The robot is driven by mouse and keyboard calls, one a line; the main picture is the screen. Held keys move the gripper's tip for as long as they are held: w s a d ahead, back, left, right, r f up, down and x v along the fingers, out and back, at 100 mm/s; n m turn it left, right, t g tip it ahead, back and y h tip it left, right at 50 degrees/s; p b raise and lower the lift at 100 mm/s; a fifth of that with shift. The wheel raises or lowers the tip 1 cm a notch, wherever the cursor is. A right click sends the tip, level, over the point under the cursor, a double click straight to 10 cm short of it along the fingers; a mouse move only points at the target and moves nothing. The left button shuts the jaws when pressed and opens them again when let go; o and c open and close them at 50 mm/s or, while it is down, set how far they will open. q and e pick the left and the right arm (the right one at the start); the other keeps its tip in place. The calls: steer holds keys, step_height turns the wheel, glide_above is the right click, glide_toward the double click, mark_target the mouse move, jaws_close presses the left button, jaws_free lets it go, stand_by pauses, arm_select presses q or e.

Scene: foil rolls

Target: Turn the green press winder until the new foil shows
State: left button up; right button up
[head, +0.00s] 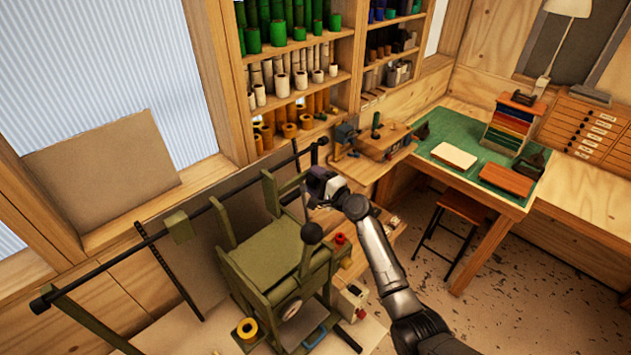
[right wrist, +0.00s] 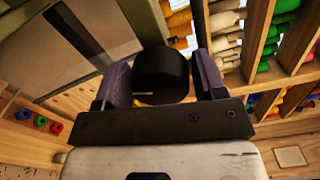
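The green press (head: 272,255) stands on the bench at the lower middle of the head view, with a long dark rail behind it. A lever with a dark ball (head: 312,233) rises at its right side. My right gripper (head: 318,186) is above the press's right end, over that ball in the picture. In the right wrist view a black round knob (right wrist: 162,75) fills the space between both finger pads, and my gripper looks shut on it. Its join to the winder is hidden. My left gripper is not in view.
Shelves (head: 290,95) of green, pale and orange rolls stand behind. A yellow roll (head: 247,330) sits at the press's front. A green-topped table (head: 475,135) and stool (head: 465,207) stand to the right, with open floor in front.

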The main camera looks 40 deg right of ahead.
steer(key=shift+o, duration=1.4)
steer(key=shift+s, duration=0.65)
steer(key=s+d+b, duration=0.1)
steer(key=s, duration=1.1)
steer(key=shift+s+d+b, duration=0.25)
steer(key=shift+b, duration=0.1)
